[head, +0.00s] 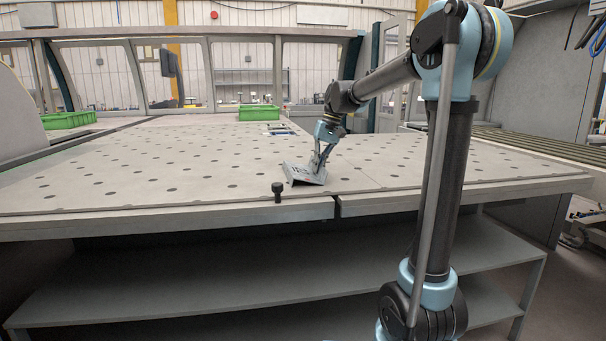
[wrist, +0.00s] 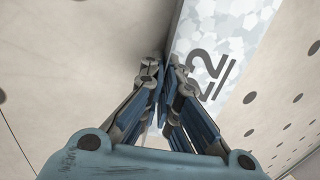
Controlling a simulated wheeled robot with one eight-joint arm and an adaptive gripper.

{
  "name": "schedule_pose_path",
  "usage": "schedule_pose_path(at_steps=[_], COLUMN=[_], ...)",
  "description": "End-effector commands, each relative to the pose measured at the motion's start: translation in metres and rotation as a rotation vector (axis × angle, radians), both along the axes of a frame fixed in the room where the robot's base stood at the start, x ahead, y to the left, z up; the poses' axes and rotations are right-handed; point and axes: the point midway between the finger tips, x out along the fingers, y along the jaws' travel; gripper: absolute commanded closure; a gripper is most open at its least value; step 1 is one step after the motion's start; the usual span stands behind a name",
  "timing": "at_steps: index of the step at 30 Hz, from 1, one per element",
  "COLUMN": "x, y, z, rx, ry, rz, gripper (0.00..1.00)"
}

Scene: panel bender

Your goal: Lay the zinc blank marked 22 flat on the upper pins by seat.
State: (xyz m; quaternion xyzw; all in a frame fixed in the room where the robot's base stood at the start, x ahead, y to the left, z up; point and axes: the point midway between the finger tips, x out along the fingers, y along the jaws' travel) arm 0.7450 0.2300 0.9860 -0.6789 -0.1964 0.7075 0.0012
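The zinc blank marked 22 (wrist: 228,48) has a mottled grey-white face with a dark underlined 22 in the wrist view. In the head view the blank (head: 302,175) is tilted near the front edge of the table. My gripper (head: 319,165) is at its upper right side. In the wrist view my gripper (wrist: 163,78) has its fingers closed together at the blank's edge, holding it. Whether the blank touches the table is unclear. A small pale and blue fixture (head: 278,129) lies farther back on the table; its pins are too small to make out.
The perforated table (head: 130,180) is wide and mostly clear. A black knob (head: 278,192) stands at its front edge. Green bins (head: 259,113) (head: 68,120) sit at the back and far left. A roller conveyor (head: 545,148) lies to the right.

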Motion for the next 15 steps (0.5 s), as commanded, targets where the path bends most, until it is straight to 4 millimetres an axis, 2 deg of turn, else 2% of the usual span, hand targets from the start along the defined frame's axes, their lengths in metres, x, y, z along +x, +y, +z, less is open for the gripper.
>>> schedule_pose_path(at_steps=[15], x=[0.000], y=[-0.001], z=[0.020], rx=[0.000], ry=[0.000], rz=[-0.001], gripper=[1.00])
